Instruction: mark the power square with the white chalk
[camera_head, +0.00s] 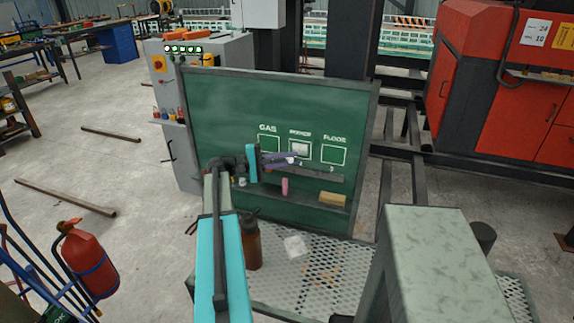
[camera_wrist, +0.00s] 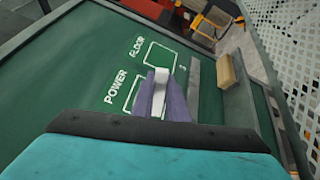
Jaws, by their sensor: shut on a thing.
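A green chalkboard (camera_head: 230,110) carries three outlined squares labelled GAS, POWER and FLOOR. The power square (camera_head: 300,149) is the middle one, and a pale patch shows within its outline in the head view. In the wrist view the power square (camera_wrist: 132,94) is partly covered by my fingers. My gripper (camera_head: 288,158) has purple fingers, shut on the white chalk (camera_wrist: 160,92), at the lower edge of the power square. I cannot tell whether the chalk tip touches the board. The floor square (camera_head: 334,155) is to the right, the gas square (camera_head: 269,145) to the left.
The board's ledge holds a pink chalk (camera_head: 285,186) and a tan eraser (camera_head: 332,199). A red fire extinguisher (camera_head: 88,258) is at the lower left.

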